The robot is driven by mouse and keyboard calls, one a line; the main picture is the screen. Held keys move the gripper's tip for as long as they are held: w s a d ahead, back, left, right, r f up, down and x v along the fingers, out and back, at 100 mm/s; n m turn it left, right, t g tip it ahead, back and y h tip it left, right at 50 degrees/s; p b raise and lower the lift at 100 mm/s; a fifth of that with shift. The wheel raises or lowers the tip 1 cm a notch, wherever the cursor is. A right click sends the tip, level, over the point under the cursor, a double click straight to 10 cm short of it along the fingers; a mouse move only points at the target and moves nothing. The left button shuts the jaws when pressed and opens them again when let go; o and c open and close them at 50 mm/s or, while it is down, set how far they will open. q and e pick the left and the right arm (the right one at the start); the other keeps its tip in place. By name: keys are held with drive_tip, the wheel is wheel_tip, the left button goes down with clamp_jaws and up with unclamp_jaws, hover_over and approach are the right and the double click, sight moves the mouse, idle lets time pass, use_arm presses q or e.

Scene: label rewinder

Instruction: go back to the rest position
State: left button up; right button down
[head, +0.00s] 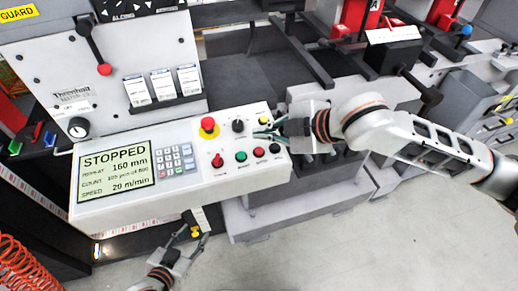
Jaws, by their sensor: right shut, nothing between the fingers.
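My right gripper (267,134) reaches in from the right and is shut and empty, its fingertips over the right part of the control panel (130,198), close to the buttons. Whether it touches the panel cannot be told. My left gripper (190,236) is low in the picture, below the panel's front edge, with its fingers spread and nothing between them. The panel's screen (117,175) reads STOPPED, 160 mm and 20 m/min. A red emergency stop (208,125), a black knob (238,126) and a row of coloured buttons (241,156) sit on the panel.
Machine rails and blocks (285,205) lie under my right arm. Red coiled hose (28,270) hangs at lower left. Open floor (370,250) lies in front.

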idle(0.8)
